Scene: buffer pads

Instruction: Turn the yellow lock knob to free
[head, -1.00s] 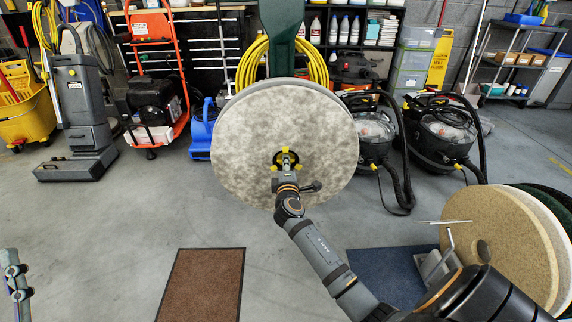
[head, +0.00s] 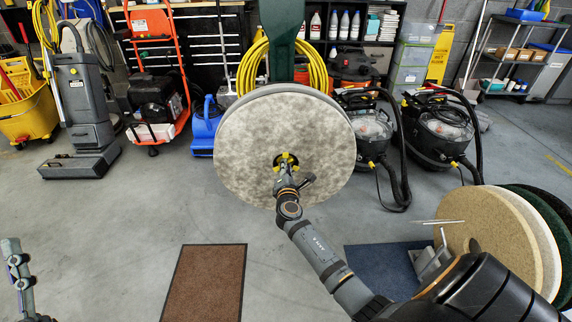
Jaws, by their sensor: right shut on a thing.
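The yellow lock knob (head: 286,156) sits at the centre of a large round mottled grey-white pad (head: 240,145). The pad faces me, mounted on a dark green upright machine (head: 283,40). My right gripper (head: 286,165) reaches up from the lower right and is shut on the knob. The fingers and wrist hide part of the knob and its dark hub, so its exact angle is hard to read. Only links of my left arm show at the lower left edge; its gripper is out of the picture.
Tan, white and dark green round pads (head: 502,235) stand on a rack at the right, near my right arm. A brown mat (head: 205,285) and a blue mat (head: 385,272) lie on the floor. Vacuums (head: 440,125) and a blue blower (head: 205,125) stand behind.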

